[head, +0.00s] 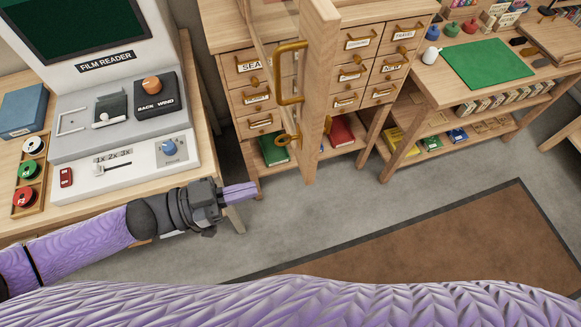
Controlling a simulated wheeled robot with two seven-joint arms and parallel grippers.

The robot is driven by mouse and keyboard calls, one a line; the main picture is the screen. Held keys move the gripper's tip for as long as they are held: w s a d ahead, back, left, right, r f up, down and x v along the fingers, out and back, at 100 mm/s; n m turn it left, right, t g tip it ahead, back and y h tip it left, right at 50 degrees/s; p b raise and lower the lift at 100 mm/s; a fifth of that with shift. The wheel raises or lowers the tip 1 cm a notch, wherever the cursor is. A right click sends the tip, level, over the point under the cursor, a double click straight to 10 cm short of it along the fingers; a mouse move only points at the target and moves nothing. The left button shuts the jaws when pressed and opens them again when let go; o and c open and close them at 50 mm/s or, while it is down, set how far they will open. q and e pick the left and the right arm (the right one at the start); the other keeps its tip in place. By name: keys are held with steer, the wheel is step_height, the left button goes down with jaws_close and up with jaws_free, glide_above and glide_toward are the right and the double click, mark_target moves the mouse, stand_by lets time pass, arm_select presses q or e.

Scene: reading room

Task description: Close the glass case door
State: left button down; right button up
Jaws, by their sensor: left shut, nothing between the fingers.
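The glass case door (318,90) stands open in the upper middle of the head view, its wooden frame edge turned toward me. A curved brass handle (280,72) is on its left face, with a brass key or knob (284,139) lower down. My left gripper (252,190) is shut and empty, to the lower left of the door and apart from it. It is near the front corner of the film reader's table. The right gripper is not in view. The inside of the case is mostly out of the picture.
A film reader (125,110) stands on a table at left. A card drawer cabinet (350,70) is behind the door, with green and red books (274,149) on its low shelf. A table with a green mat (488,62) is at right. Brown rug (450,240) and grey floor are clear.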

mark_target(305, 174)
arm_select(q)
steer(key=x, duration=0.8)
steer(key=shift+p, duration=0.4)
steer(key=shift+w+d, duration=0.1)
